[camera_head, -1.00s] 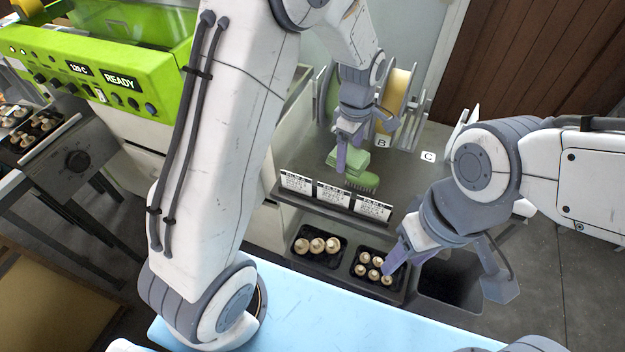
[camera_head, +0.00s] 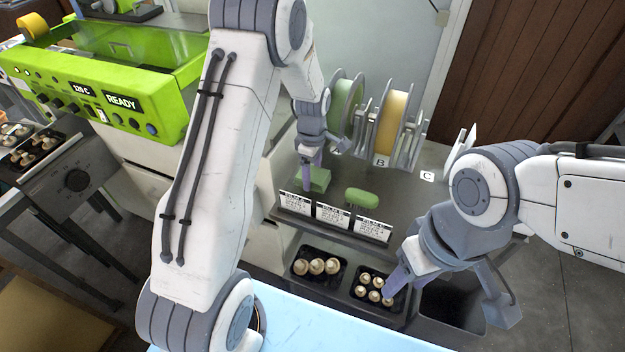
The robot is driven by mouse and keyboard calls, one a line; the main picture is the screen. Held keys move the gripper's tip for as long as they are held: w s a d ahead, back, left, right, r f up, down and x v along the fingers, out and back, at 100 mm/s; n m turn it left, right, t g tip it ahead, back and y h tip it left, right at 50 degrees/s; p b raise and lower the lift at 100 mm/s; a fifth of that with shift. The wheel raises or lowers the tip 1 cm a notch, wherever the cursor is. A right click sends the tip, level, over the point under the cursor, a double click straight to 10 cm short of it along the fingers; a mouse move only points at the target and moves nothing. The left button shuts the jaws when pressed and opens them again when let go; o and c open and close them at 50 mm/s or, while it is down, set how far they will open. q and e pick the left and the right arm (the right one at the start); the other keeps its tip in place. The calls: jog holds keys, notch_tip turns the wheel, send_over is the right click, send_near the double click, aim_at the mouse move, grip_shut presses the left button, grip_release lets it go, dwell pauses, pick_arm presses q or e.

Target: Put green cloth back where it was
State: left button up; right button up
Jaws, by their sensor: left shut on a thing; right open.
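The green cloth (camera_head: 319,181) is at the left part of the grey shelf, behind the label cards. My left gripper (camera_head: 309,178) points down and is shut on the cloth; I cannot tell whether the cloth touches the shelf. A green brush (camera_head: 361,196) lies on the shelf to the right of the cloth, apart from it. My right gripper (camera_head: 448,293) is open and empty, with one finger beside the right mushroom tray and the other over the dark bin's right side.
Film rolls (camera_head: 388,122) stand at the back of the shelf. Label cards (camera_head: 333,215) line its front edge. Two black mushroom trays (camera_head: 303,277) sit below, beside a dark open bin (camera_head: 448,312). A green sealing machine (camera_head: 150,95) stands at left. The shelf right of the brush is clear.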

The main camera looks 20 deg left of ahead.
aim_at(312, 175)
pick_arm(q)
jog(key=shift+f, duration=1.75)
jog(key=shift+f, duration=0.1)
jog(key=o, duration=1.2)
jog(key=shift+c, duration=0.2)
notch_tip(312, 175, up, 12)
jog(key=shift+f+b, duration=0.2)
jog(key=shift+b, duration=0.1)
jog(key=s+d+r+m, duration=0.4)
jog(key=s+d+m, duration=0.4)
jog(key=s, duration=0.1)
jog(key=s+d+r+m, duration=0.5)
jog(key=s+d+m, duration=0.2)
jog(key=s+m, duration=0.15)
jog(key=s+m+h, duration=0.1)
jog(key=s+m, duration=0.7)
jog(key=s, duration=0.3)
jog(key=shift+s+d+p, duration=0.3)
jog(key=shift+s+d, duration=0.1)
